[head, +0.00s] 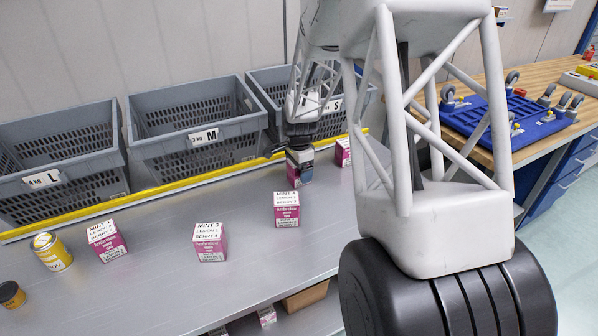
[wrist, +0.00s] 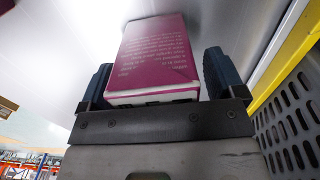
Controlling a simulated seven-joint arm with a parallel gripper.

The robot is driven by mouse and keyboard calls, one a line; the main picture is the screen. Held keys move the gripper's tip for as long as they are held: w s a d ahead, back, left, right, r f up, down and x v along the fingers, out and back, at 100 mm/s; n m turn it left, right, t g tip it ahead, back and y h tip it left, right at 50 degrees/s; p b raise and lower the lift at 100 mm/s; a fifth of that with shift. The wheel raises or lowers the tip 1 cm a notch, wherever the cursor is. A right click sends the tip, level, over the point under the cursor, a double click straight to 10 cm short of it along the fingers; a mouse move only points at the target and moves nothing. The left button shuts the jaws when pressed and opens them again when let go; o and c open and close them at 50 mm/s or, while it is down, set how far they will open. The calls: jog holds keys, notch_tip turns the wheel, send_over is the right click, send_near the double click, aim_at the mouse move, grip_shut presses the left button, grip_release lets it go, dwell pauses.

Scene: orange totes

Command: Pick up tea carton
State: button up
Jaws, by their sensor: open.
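Several pink-and-white tea cartons stand on the grey metal bench. One tea carton (head: 305,174) is at my gripper (head: 298,160), partly hidden by it in the head view. In the wrist view, the pink carton (wrist: 155,55) with white lettering sits between the two dark blue fingers of my gripper (wrist: 158,75). The fingers are open, one on each side of it. A gap shows at the right finger; contact at the left cannot be told. Other cartons stand at front left (head: 106,241), middle (head: 210,242), right of middle (head: 286,209) and beyond my gripper (head: 343,152).
Grey bins marked L (head: 50,185), M (head: 195,150) and S (head: 268,85) line the back behind a yellow rail (head: 165,188). A yellow can (head: 51,252) and a dark jar (head: 11,295) stand at far left. The bench front is mostly clear.

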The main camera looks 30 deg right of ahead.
dwell(0.5)
jog(key=c, duration=1.1)
jog(key=shift+r, duration=0.15)
jog(key=shift+c, duration=0.2)
notch_tip(320, 180, up, 18)
dwell(0.4)
